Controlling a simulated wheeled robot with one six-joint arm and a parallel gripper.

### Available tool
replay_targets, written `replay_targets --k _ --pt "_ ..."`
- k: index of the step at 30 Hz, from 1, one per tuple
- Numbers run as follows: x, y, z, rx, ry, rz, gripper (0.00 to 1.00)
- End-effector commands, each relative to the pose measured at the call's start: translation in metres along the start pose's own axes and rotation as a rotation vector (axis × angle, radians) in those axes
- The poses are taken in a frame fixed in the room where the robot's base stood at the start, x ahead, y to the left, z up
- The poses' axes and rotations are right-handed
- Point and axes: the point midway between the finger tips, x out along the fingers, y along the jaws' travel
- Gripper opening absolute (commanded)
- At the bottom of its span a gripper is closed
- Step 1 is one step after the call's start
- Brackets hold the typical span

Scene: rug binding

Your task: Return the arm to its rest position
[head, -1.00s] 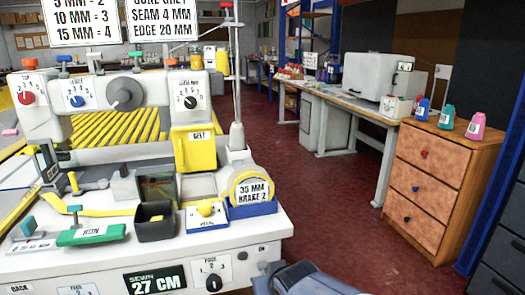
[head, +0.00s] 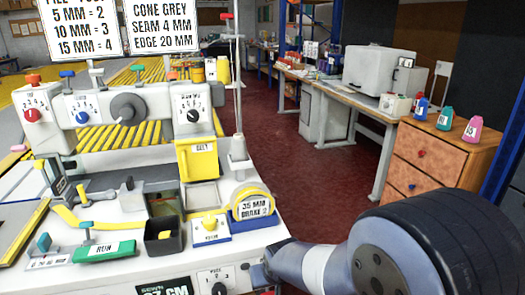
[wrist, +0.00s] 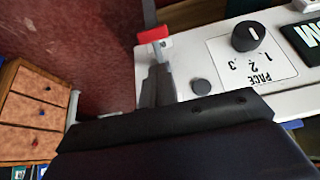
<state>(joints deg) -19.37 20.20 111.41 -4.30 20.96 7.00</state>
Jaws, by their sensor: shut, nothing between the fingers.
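My arm (head: 385,255) reaches in from the lower right of the head view, bent close to the front right corner of the white binding machine (head: 120,262). In the head view my gripper end is mostly hidden at the bottom edge. In the wrist view my gripper (wrist: 158,72) shows as narrow grey fingers, shut and empty, beyond its wide dark body. The fingers lie near the machine's edge, beside a red-tipped lever (wrist: 152,35); I cannot tell whether they touch.
The pace knob (wrist: 249,36) is close by on the machine front. A wooden drawer cabinet (head: 430,155) with several small bottles stands at the right. A workbench (head: 345,98) runs behind it. Red floor (head: 310,175) is clear between machine and cabinet.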

Motion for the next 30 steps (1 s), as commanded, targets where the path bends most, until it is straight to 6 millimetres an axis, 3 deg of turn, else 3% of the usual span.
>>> replay_targets --k 16,30 --pt "-0.006 0.000 -0.016 -0.001 -0.175 0.000 0.00" --pt "-0.003 0.000 -0.017 0.000 -0.203 0.000 0.00"
